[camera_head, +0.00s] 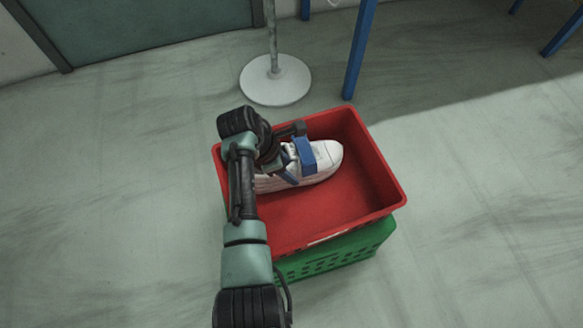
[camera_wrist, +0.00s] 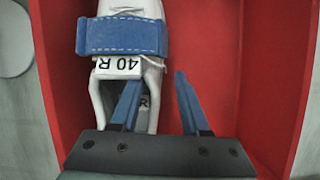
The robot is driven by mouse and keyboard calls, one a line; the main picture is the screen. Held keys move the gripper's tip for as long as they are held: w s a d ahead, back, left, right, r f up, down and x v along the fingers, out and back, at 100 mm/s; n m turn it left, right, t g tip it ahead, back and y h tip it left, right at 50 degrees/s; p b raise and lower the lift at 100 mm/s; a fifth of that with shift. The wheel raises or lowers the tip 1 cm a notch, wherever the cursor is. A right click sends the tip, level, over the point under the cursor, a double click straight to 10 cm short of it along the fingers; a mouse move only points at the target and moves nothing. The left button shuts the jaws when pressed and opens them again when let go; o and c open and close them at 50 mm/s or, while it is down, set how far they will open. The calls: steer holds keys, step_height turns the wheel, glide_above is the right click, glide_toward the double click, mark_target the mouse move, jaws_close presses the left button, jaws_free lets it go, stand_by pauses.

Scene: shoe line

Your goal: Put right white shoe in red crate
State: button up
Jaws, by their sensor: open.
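The white shoe (camera_head: 325,157) lies in the red crate (camera_head: 347,208), in its back left part, toe to the right in the head view. A blue strap goes around it. In the wrist view the shoe (camera_wrist: 151,72) carries a tag reading 40 R beside the strap. My gripper (camera_wrist: 156,82) is open at the heel end. One blue finger overlaps the shoe's opening in the picture, and the other is just right of the shoe over the crate. In the head view my gripper (camera_head: 290,166) hides part of the shoe. Whether a finger touches it, I cannot tell.
The red crate sits on a green crate (camera_head: 340,252) on the grey floor. A round white stand base (camera_head: 275,82) and a blue table leg (camera_head: 358,50) are close behind. The front and right of the red crate are empty. Floor on the right is clear.

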steer(key=p+v, duration=0.5)
steer(key=v, duration=0.6)
steer(key=shift+r+p, duration=0.25)
steer(key=shift+p, duration=0.1)
steer(key=shift+a, duration=0.15)
